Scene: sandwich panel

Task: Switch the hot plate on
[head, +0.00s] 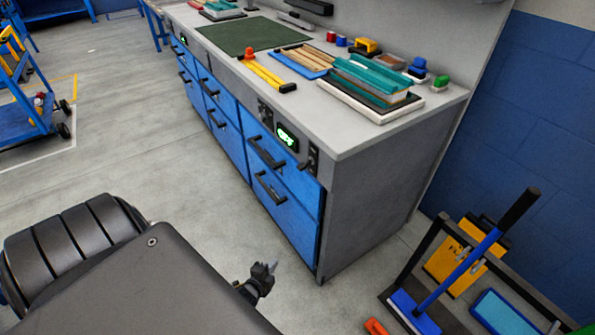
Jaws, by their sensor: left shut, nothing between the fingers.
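The likely hot plate is a flat white-and-black slab (345,98) on the bench top's near right corner, with teal pieces stacked on it. Below it, on the bench front, is a small control panel with a lit green display (287,136); its lettering is too small to read surely. A dark switch plate with a lever or knob (312,160) is right of the display, and another dark fitting (265,110) is left of it. My left gripper (272,268) is shut and empty, low in front of the bench, apart from the controls. My right gripper is not in view.
The blue drawers (285,205) have protruding black handles. The bench top (330,130) holds a green mat (250,36), yellow-handled tool (268,75) and small coloured items. A rack with a blue-poled tool (460,270) stands at lower right. Floor before the drawers is clear.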

